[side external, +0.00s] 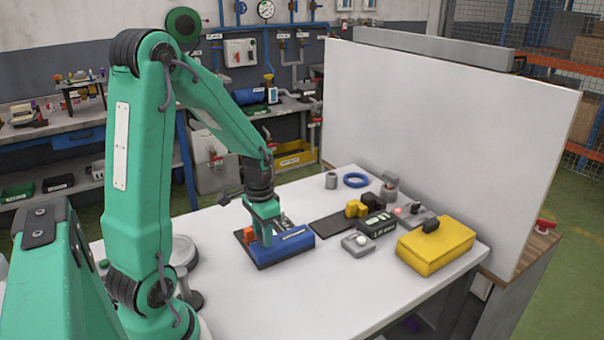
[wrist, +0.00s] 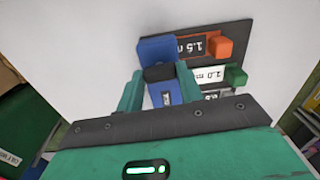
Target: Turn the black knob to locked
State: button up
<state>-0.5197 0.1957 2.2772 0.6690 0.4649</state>
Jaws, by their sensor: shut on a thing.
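A black knob (side external: 431,226) stands on top of the yellow box (side external: 440,247) at the right of the table in the side view, well away from my gripper. Its setting and any marks are too small to read. My gripper (side external: 265,240) is low over a blue block (side external: 287,245) on a dark base, left of the yellow box. In the wrist view my gripper's green fingers (wrist: 160,90) are on either side of a blue piece with a black part (wrist: 158,73). The gripper is shut on it. The fingers partly hide it.
A grey box (side external: 358,245), a black block (side external: 376,224) and a blue ring (side external: 355,180) stand on the white table. A white wall bounds its back.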

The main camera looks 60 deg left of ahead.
jog(key=n, duration=0.8)
jog(key=shift+n, duration=0.3)
jog(key=n, duration=0.4)
jog(key=shift+n, duration=0.3)
jog(key=n, duration=0.4)
jog(key=shift+r, duration=0.1)
jog(key=o, duration=1)
